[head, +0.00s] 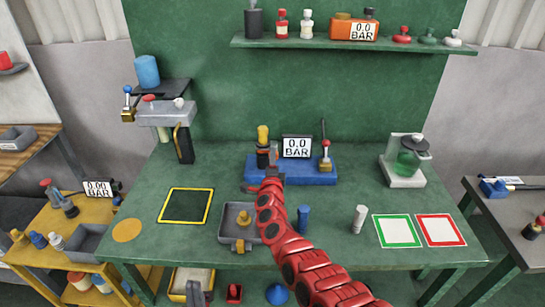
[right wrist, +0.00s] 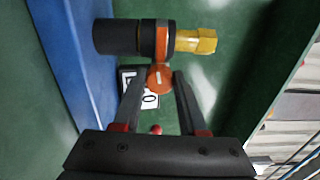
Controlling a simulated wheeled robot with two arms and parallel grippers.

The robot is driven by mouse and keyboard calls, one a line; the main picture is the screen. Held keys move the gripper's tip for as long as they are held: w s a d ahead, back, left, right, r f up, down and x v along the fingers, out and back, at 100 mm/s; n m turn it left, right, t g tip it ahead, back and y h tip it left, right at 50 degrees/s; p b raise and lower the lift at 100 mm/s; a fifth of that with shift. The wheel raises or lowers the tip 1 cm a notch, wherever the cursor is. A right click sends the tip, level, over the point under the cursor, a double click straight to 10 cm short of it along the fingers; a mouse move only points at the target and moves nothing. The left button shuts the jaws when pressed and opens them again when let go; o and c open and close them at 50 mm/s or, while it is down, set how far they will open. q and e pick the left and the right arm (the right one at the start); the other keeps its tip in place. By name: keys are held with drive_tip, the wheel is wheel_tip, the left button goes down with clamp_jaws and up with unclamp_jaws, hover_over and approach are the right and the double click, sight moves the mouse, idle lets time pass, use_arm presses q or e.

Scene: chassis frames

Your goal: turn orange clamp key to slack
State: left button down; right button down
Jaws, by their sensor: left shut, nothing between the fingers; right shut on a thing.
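The orange clamp key (right wrist: 160,77) shows in the right wrist view as a rounded orange piece between the fingertips of my right gripper (right wrist: 159,80). That gripper is shut on it; its exact turn angle is hard to tell. The key sits beside an orange band (right wrist: 162,42) around a black cylinder (right wrist: 115,37) with a yellow fitting (right wrist: 195,41). In the head view this cylinder stands upright with its yellow top (head: 263,133) on the blue base (head: 310,177), and my right gripper (head: 271,172) reaches its front. My left gripper (head: 197,291) appears low, in front of the bench, shut and empty.
A 0.0 BAR display (head: 297,146) and a lever (head: 324,147) stand right of the cylinder. A grey tray (head: 228,219), a blue cylinder (head: 303,218) and a pale cylinder (head: 359,218) flank my right arm.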

drive_tip(key=shift+f+n+p, duration=0.1)
drive_tip(key=shift+n+p, duration=0.75)
drive_tip(key=shift+n, duration=2.35)
drive_tip(key=shift+c, duration=2.3)
unclamp_jaws()
drive_tip(key=shift+d, duration=0.1)
